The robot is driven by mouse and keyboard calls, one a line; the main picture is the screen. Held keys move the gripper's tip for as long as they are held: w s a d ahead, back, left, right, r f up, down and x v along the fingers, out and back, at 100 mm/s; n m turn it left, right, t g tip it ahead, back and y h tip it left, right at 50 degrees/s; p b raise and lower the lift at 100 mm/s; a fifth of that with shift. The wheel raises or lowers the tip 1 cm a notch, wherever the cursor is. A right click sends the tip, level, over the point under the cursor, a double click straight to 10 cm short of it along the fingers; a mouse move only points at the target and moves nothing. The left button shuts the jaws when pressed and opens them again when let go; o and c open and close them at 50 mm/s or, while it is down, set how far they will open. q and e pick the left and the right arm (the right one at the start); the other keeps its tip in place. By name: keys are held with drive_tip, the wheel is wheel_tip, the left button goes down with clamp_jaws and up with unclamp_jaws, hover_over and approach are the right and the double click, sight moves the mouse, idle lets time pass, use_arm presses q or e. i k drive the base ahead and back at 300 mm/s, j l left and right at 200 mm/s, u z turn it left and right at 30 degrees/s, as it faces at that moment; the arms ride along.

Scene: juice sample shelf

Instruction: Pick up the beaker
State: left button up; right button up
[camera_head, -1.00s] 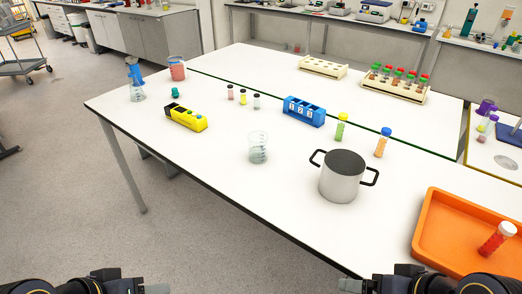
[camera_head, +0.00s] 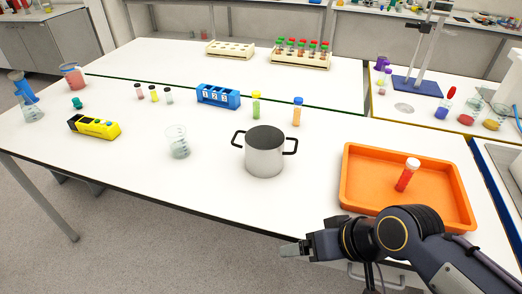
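A small clear beaker (camera_head: 178,142) stands upright on the white table, left of the metal pot. It looks empty or nearly so. Another beaker (camera_head: 72,77) with pinkish-red content stands at the far left corner of the table. My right gripper (camera_head: 290,249) is at the front edge of the table, nearer than the pot and to the right of the clear beaker, well apart from it. It points left and is seen side-on, so its finger gap does not show. My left gripper is out of view.
A metal pot (camera_head: 264,153) with black handles stands between the clear beaker and the orange tray (camera_head: 353,187). A yellow-black device (camera_head: 94,127) lies left of the beaker. A blue numbered rack (camera_head: 218,97) and several vials stand behind. The table's front is clear.

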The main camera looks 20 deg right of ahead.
sight(178, 142)
drive_tip(key=i+j+z, duration=0.15)
drive_tip(key=j, duration=0.3)
drive_tip(key=i+j+z, duration=0.1)
drive_tip(key=i+j, duration=0.15)
drive_tip(key=j, duration=0.2)
drive_tip(key=i+j+z, duration=0.15)
drive_tip(key=j, duration=0.35)
drive_tip(key=i+j+z, duration=0.15)
drive_tip(key=j, duration=0.3)
drive_tip(key=i+j+z, duration=0.1)
drive_tip(key=j, duration=0.4)
drive_tip(key=i+j+z, duration=0.15)
drive_tip(key=j, duration=0.4)
drive_tip(key=k, duration=0.05)
